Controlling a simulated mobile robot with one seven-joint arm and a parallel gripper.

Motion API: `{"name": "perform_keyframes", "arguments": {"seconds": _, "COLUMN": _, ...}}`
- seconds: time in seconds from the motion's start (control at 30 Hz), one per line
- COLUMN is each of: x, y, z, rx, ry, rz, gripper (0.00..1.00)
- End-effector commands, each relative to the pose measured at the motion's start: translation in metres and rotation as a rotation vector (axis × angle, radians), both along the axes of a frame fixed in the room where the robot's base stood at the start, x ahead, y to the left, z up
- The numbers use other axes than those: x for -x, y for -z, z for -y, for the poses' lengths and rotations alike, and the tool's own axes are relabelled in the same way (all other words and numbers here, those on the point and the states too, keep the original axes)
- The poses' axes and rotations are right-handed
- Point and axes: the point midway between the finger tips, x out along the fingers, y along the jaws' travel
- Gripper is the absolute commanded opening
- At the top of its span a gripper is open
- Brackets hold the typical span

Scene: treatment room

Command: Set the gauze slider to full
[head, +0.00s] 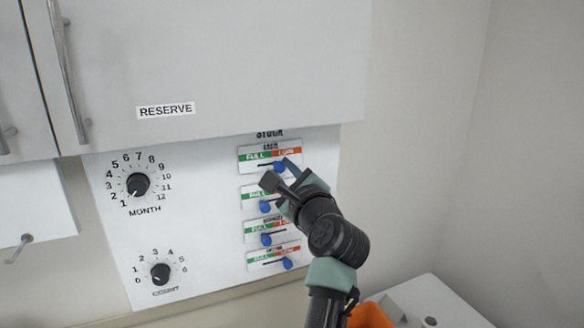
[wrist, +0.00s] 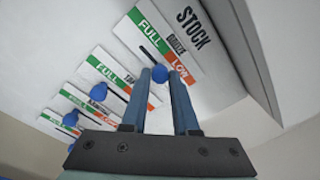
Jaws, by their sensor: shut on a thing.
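The gauze slider is the top one on the white STOCK panel. Its blue knob (head: 279,167) sits below the red LOW part of the label, right of the slot's middle. In the wrist view the gauze knob (wrist: 159,74) is between the two fingertips, towards LOW, with the bare slot running up towards green FULL. My gripper (head: 281,172) is shut on this knob; the fingers also show in the wrist view (wrist: 160,80). The gauze label (head: 256,155) is readable as FULL on the left and LOW on the right.
Below are three more sliders with blue knobs (head: 264,206) (head: 266,239) (head: 288,264), partly behind my arm. Left are a MONTH dial (head: 138,184) and a lower dial (head: 160,273). A RESERVE cabinet (head: 230,60) overhangs the panel. An orange container (head: 368,316) is low right.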

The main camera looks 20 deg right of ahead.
Motion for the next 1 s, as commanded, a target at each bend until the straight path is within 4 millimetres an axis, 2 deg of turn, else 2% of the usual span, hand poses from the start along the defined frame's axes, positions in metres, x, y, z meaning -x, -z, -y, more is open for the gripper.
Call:
{"name": "perform_keyframes", "arguments": {"seconds": 0.03, "x": -0.001, "y": -0.002, "z": -0.015, "rx": 0.0, "ry": -0.008, "rz": -0.006, "gripper": 0.0}}
{"name": "perform_keyframes", "arguments": {"seconds": 0.17, "x": 0.0, "y": -0.001, "z": -0.032, "rx": 0.0, "ry": -0.007, "rz": -0.006, "gripper": 0.0}}
{"name": "perform_keyframes", "arguments": {"seconds": 0.5, "x": 0.0, "y": 0.002, "z": -0.039, "rx": -0.001, "ry": -0.008, "rz": -0.006, "gripper": 0.0}}
{"name": "perform_keyframes", "arguments": {"seconds": 0.53, "x": 0.0, "y": 0.002, "z": -0.039, "rx": -0.001, "ry": -0.009, "rz": -0.005, "gripper": 0.3}}
{"name": "perform_keyframes", "arguments": {"seconds": 0.7, "x": 0.001, "y": 0.001, "z": -0.038, "rx": -0.001, "ry": -0.008, "rz": -0.005, "gripper": 0.58}}
{"name": "perform_keyframes", "arguments": {"seconds": 1.0, "x": 0.001, "y": 0.001, "z": -0.037, "rx": 0.0, "ry": -0.004, "rz": -0.003, "gripper": 0.58}}
